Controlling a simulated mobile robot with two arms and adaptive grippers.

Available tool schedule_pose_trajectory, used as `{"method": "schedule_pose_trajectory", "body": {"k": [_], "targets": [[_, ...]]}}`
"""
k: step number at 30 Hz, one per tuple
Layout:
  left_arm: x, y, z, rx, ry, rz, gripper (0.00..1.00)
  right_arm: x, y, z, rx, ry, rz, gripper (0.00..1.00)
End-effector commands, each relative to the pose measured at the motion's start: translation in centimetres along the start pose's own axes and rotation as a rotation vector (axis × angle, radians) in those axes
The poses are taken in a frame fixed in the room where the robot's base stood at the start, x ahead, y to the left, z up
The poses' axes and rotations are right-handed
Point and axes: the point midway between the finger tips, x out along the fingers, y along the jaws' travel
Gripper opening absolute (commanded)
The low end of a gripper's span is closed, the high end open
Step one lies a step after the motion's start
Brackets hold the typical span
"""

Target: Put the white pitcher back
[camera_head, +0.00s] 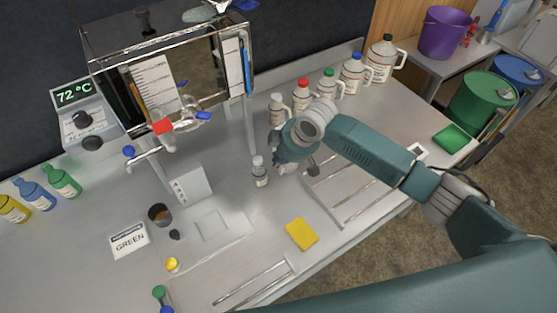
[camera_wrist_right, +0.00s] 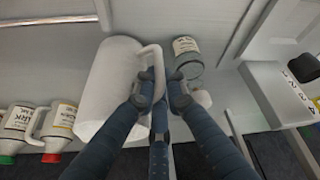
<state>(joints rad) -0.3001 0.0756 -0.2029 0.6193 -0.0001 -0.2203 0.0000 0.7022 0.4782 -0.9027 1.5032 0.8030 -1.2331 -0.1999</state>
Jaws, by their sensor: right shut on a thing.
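The white pitcher (camera_wrist_right: 105,85) fills the middle left of the right wrist view, tilted in the picture, with its loop handle on its right side. My right gripper (camera_wrist_right: 160,92) is shut on that handle, with its dark fingers around it. In the head view my right gripper (camera_head: 288,152) is above the steel bench, just right of a small labelled bottle (camera_head: 259,172). The pitcher is hidden there behind my gripper and wrist. Whether its base touches the bench is unclear. My left gripper is not in view.
Several labelled jugs with coloured caps, such as a red-capped one (camera_head: 302,97), line the bench's back edge behind my gripper. A steel evaporator (camera_head: 165,75) stands at the left. A rail-edged tray area (camera_head: 350,190) is right.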

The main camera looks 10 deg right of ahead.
Motion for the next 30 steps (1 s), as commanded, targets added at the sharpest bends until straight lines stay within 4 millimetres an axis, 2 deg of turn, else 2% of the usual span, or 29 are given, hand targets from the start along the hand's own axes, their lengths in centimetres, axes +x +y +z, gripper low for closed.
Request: {"method": "schedule_pose_trajectory", "body": {"k": [16,18,20,30], "targets": [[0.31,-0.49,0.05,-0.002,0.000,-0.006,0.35,0.80,-0.05,0.31,0.000,0.001,0.001,0.00],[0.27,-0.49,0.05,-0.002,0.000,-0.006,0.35,0.76,-0.03,0.28,0.000,0.001,0.001,0.19],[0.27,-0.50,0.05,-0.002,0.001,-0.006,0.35,0.76,-0.04,0.30,0.000,0.001,0.001,0.31],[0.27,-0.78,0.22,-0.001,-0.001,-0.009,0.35,0.60,-0.06,0.34,0.000,0.000,0.000,0.33]]}}
